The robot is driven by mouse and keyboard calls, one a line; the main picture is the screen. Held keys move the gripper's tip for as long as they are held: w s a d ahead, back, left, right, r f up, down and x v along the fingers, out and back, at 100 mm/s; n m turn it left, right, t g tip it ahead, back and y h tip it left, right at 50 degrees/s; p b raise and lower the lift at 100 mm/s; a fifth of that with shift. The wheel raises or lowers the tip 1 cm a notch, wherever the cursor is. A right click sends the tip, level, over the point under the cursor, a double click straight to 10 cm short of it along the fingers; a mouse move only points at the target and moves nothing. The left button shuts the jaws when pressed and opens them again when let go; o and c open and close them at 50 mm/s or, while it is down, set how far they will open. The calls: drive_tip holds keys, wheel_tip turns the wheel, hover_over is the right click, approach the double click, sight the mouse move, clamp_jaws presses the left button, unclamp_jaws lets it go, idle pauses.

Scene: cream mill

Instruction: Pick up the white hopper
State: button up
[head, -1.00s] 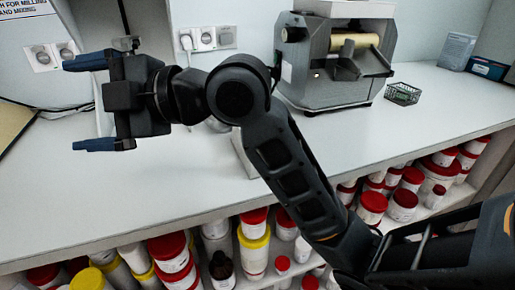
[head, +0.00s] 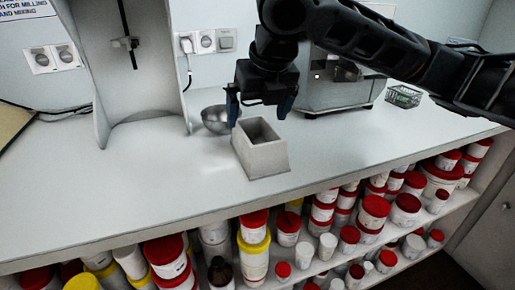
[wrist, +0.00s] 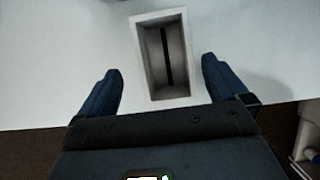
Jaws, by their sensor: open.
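The white hopper (head: 262,158) is an open-topped, box-like piece that flares at its base. It stands upright on the white counter, near the middle of the head view. In the wrist view I look down into the hopper (wrist: 186,88), with a dark slot at its bottom. My gripper (head: 260,112) points down above the hopper, with one blue finger toward each side. In the wrist view the open fingers (wrist: 158,92) lie left and right of the hopper's near part, and nothing is between them that I can see as held.
A metal bowl (head: 215,121) stands just behind and left of the hopper. A grey mill machine (head: 340,85) and a small wire basket (head: 403,97) are farther right. A white stand (head: 140,140) is at the back left. The counter's front left is clear; jars fill the shelf below.

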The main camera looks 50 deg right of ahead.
sight(256, 139)
drive_tip(key=shift+s+d+f, duration=0.1)
drive_tip(key=shift+d+f, duration=0.35)
drive_tip(key=shift+f, duration=0.1)
drive_tip(key=shift+s+a+b+x, duration=0.1)
drive_tip(key=shift+b+x, duration=0.1)
drive_tip(key=shift+x, duration=1.5)
drive_tip(key=shift+s+a+b+x, duration=0.1)
drive_tip(key=shift+a+b+x, duration=0.05)
drive_tip(key=shift+x, duration=1.55)
drive_tip(key=shift+f, duration=0.35)
drive_tip(key=c, duration=0.8)
